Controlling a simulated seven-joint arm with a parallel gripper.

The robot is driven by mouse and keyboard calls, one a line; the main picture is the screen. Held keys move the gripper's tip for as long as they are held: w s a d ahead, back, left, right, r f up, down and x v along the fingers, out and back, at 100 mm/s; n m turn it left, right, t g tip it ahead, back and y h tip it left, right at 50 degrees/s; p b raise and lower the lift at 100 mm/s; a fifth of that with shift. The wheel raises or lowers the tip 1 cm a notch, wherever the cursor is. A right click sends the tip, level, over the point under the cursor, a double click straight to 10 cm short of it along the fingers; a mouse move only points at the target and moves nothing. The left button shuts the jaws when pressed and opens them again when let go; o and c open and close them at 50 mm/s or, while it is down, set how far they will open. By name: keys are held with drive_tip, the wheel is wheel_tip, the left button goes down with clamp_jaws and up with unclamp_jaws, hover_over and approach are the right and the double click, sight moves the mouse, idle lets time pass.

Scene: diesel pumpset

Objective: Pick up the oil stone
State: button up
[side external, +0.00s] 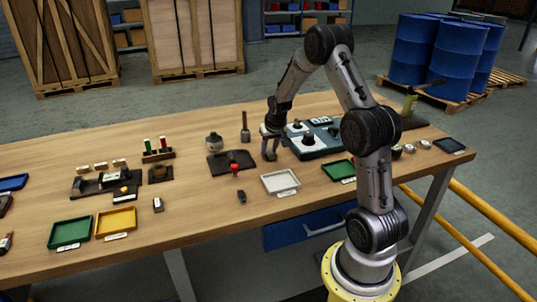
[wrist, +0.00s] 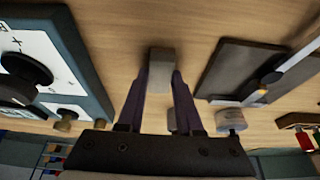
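A small plain grey block (wrist: 160,60), which looks like the oil stone, is at the fingertips of my gripper (wrist: 163,78) in the wrist view. The two dark fingers stand apart, one along each side of the block, with almost no gap. I cannot tell whether they press on it or only straddle it. In the side view my gripper (side external: 269,152) points down low over the bench, left of the control panel (side external: 318,142). I cannot make out the block there.
The control panel also fills the left of the wrist view (wrist: 40,65). A dark board (wrist: 235,70) with a caliper-like tool lies to the right. A wooden-handled tool (side external: 245,128) stands close to my gripper. A white tray (side external: 281,182) lies in front on the bench.

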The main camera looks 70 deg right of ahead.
sight(268, 149)
clamp_jaws()
drive_tip(key=shift+r, duration=0.15)
drive_tip(key=shift+r, duration=0.25)
drive_tip(key=v, duration=0.3)
drive_tip(key=shift+w+d+r, duration=0.15)
drive_tip(key=shift+d+r, duration=0.05)
drive_tip(key=shift+r, duration=0.05)
drive_tip(key=s+a+r, duration=0.9)
drive_tip(key=s, duration=0.1)
